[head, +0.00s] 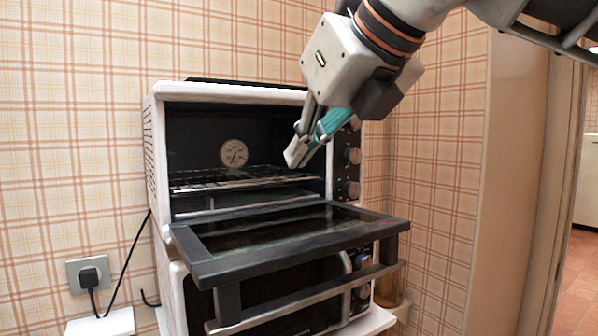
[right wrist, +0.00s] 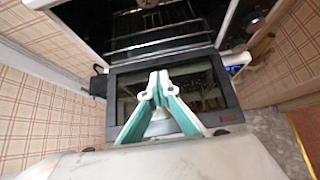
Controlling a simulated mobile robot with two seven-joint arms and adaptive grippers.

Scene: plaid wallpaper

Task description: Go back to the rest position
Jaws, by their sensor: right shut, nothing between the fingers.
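My right gripper (head: 304,150) is shut and empty. Its arm comes in from the top right, and the fingertips are in front of the open toaster oven's right side, above its lowered door. In the right wrist view the two teal-sided fingers (right wrist: 154,84) meet at their tips, with the oven door (right wrist: 222,95) behind them. The white toaster oven (head: 157,150) has its dark glass door (head: 270,236) folded down and open. My left gripper is not in view.
A wall socket with a black plug (head: 89,276) is at the left. A jar (head: 388,290) stands at the lower right. A door frame (head: 545,200) and tiled floor (head: 580,280) are further right.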

